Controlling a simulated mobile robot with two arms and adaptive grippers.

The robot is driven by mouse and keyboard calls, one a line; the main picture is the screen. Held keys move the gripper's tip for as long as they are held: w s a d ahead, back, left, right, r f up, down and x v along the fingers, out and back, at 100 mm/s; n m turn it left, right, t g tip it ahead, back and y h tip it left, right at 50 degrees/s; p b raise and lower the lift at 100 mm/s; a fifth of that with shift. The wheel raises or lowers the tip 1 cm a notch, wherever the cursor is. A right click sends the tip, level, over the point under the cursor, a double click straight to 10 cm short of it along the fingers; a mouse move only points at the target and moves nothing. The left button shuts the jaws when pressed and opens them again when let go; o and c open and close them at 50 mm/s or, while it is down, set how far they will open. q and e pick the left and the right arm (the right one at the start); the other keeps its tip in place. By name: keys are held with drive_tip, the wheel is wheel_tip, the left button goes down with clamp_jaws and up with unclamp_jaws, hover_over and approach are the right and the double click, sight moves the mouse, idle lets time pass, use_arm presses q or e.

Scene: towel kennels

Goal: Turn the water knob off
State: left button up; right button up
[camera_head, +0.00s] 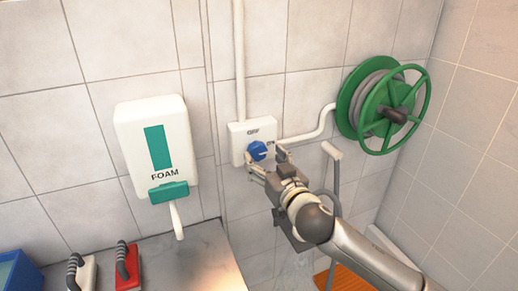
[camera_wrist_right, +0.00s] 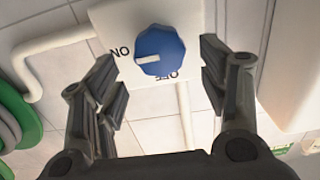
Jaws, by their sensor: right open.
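The water knob (camera_head: 257,151) is a round blue dial on a white wall plate (camera_head: 237,141) with OFF above it and ON at its right. In the right wrist view the knob (camera_wrist_right: 168,48) appears upside down, its white mark pointing toward the ON label. My right gripper (camera_head: 265,161) is open in front of the plate. In the wrist view its fingers (camera_wrist_right: 159,62) stand on either side of the knob, with gaps visible between each finger and the knob. Part of the ON label is hidden by a finger in the head view. My left gripper is not in view.
A white FOAM dispenser (camera_head: 155,140) hangs left of the plate. A green hose reel (camera_head: 382,104) is at the right, joined by a white pipe (camera_head: 322,127).

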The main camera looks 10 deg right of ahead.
sight(259, 153)
drive_tip(key=shift+w+a+p, duration=0.2)
drive_tip(key=shift+w, duration=0.8)
drive_tip(key=shift+w+a+p, duration=0.2)
drive_tip(key=shift+w, duration=0.8)
drive_tip(key=c, duration=1)
